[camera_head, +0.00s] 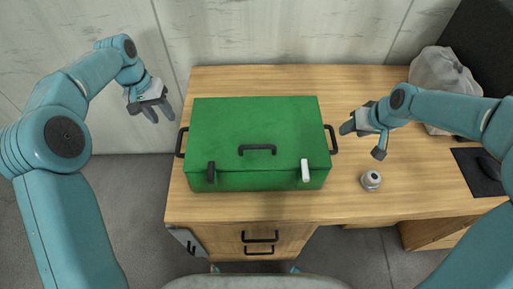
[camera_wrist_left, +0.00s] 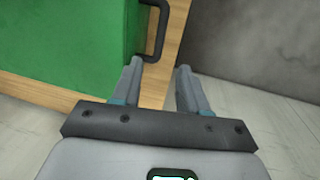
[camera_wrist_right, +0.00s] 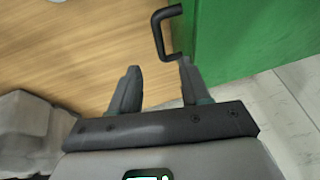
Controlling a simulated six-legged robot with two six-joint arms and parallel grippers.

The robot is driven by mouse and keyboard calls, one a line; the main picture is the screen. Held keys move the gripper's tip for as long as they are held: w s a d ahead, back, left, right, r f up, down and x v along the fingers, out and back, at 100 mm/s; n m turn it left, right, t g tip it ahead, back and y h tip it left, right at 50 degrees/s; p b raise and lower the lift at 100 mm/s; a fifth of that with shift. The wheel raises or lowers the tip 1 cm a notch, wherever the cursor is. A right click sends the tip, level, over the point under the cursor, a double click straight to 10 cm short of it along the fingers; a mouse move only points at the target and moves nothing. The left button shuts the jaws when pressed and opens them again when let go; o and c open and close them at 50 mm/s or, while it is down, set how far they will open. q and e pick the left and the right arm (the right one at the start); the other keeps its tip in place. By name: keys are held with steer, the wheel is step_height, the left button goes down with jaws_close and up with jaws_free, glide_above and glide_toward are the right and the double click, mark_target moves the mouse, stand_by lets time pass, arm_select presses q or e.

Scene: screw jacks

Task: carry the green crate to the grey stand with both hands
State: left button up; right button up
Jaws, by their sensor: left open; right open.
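The green crate (camera_head: 225,130) sits closed on a wooden desk, with a black handle on each side, a black handle on its lid and two latches in front, one black and one white. My left gripper (camera_head: 160,113) is open and empty, up and left of the crate's left handle (camera_head: 181,142). In the left wrist view that handle (camera_wrist_left: 156,30) lies just beyond the fingertips (camera_wrist_left: 160,68). My right gripper (camera_head: 362,143) is open and empty, right of the crate's right handle (camera_head: 331,139). In the right wrist view that handle (camera_wrist_right: 160,35) is just beyond the fingers (camera_wrist_right: 160,72). No grey stand is recognisable.
The wooden desk (camera_head: 270,208) has drawers below its front edge. A small grey-white round object (camera_head: 371,180) stands right of the crate. A grey bag-like object (camera_head: 440,75) and a black flat item (camera_head: 478,172) are at the right.

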mark_target(179, 138)
arm_select(q)
steer(key=f, duration=0.4)
steer(key=d+f, duration=0.1)
steer(key=f, duration=0.3)
steer(key=d+f, duration=0.1)
steer(key=f, duration=0.3)
steer(key=shift+w+d+f, duration=0.1)
steer(key=shift+d+f, duration=0.15)
steer(key=shift+f, duration=0.05)
arm_select(e)
steer(key=x, duration=1.3)
steer(key=shift+w+d, duration=0.1)
arm_select(q)
jaws_close()
arm_select(e)
jaws_close()
